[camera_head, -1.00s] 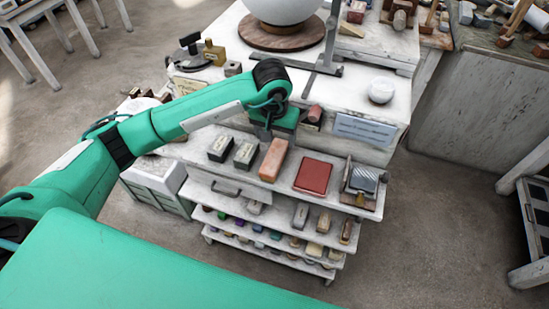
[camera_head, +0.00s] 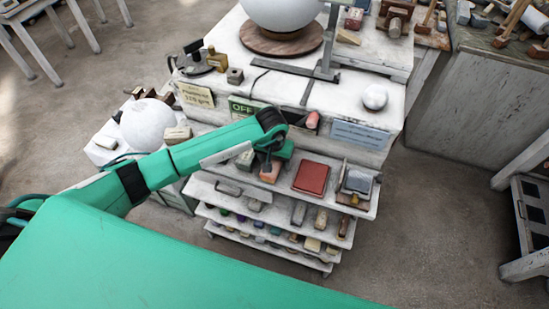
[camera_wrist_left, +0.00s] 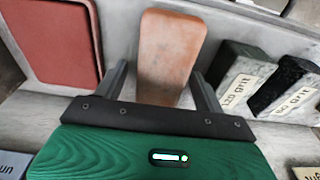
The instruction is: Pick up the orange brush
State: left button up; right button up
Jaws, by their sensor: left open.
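The orange block (camera_head: 269,173), with a smooth top and no bristles visible, lies on the upper pull-out shelf. My left gripper (camera_head: 268,164) is over it in the head view, and the arm covers part of the block. In the left wrist view the orange block (camera_wrist_left: 168,50) extends between the two open fingers of the gripper (camera_wrist_left: 159,70). The fingers stand on either side of it, with a small gap visible on at least the left side. Whether they reach down beside it I cannot tell. My right gripper is not in view.
A red slab (camera_head: 311,179) lies to the right of the block, and a tray with a grey pad (camera_head: 358,181) beyond it. In the wrist view two grit blocks (camera_wrist_left: 245,70) (camera_wrist_left: 287,88) stand close on the right. Lower shelves hold several small pieces.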

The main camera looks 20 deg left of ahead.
pick_arm(q)
jog(key=shift+f, duration=0.15)
jog(key=c, duration=1.1)
jog(key=shift+w, duration=0.1)
jog(key=shift+c, duration=0.2)
jog(key=shift+r+b, duration=0.45)
jog(key=shift+r, duration=0.25)
notch_tip(320, 180, up, 19)
jog(key=b, duration=0.6)
jog(key=shift+f+b, duration=0.15)
jog(key=shift+b, duration=0.2)
